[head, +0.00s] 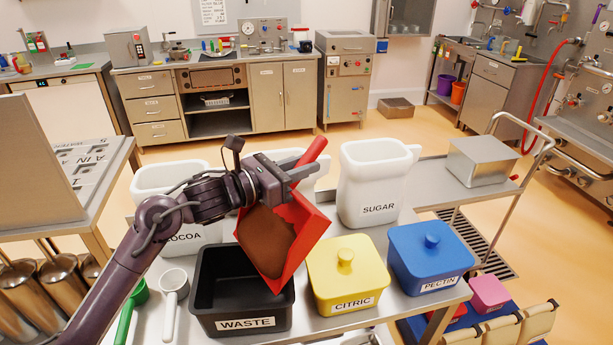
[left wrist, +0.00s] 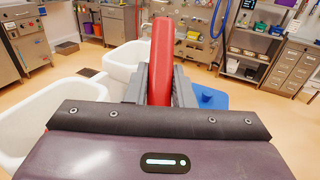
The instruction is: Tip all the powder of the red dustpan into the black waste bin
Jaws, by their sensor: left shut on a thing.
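The red dustpan (head: 307,233) hangs tilted over the right part of the black waste bin (head: 243,313), its lower edge down at the bin's opening. A patch of brown powder (head: 265,240) still lies on the dustpan's face. My left gripper (head: 290,177) is shut on the dustpan's red handle, which also shows between the fingers in the left wrist view (left wrist: 161,60). The visible inside of the bin looks dark, and the part behind the dustpan is hidden. My right gripper is not in view.
A yellow citric box (head: 347,279) stands close to the right of the bin, with a blue pectin box (head: 431,262) beyond it. White jugs, including the sugar one (head: 372,185), stand behind. A white scoop (head: 173,290) and a green scoop (head: 131,310) lie left of the bin.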

